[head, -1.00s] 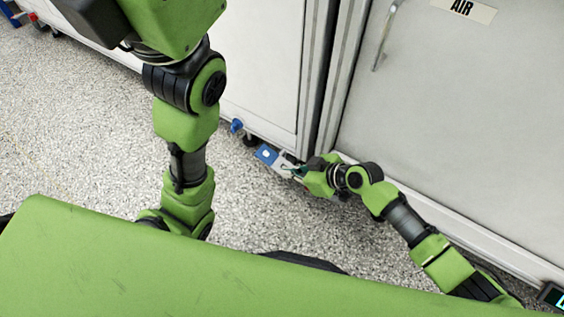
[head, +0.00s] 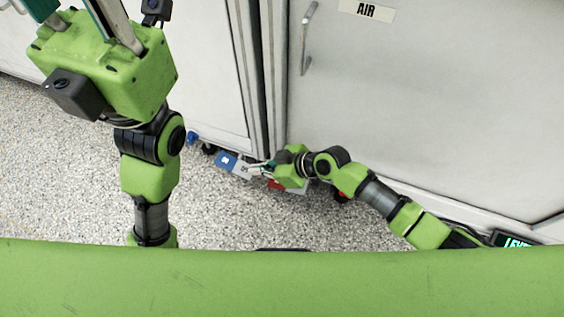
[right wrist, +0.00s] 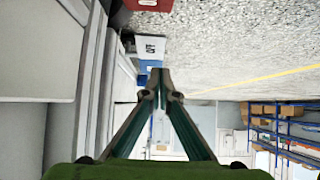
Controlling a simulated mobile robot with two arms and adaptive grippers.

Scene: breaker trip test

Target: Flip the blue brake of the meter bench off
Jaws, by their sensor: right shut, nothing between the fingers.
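A blue brake piece (head: 227,161) sits low by the foot of the cabinets in the head view, beside a white plate with dark lettering (head: 243,170). In the right wrist view the lettered plate (right wrist: 151,46) appears to read OFF, with the blue piece (right wrist: 147,68) just beyond it. My right gripper (head: 257,168) is shut and empty, its tips close to the lettered plate; contact cannot be told. In the right wrist view its fingertips (right wrist: 160,84) meet below the blue piece. My left gripper (head: 100,62) is raised at upper left, its fingertips out of frame.
A red piece (head: 275,185) lies by the right gripper; it also shows in the right wrist view (right wrist: 150,4). A smaller blue part (head: 192,137) is by a caster at left. The cabinet door labelled AIR (head: 430,100) stands close behind my right arm. Speckled floor (head: 70,160) is clear at left.

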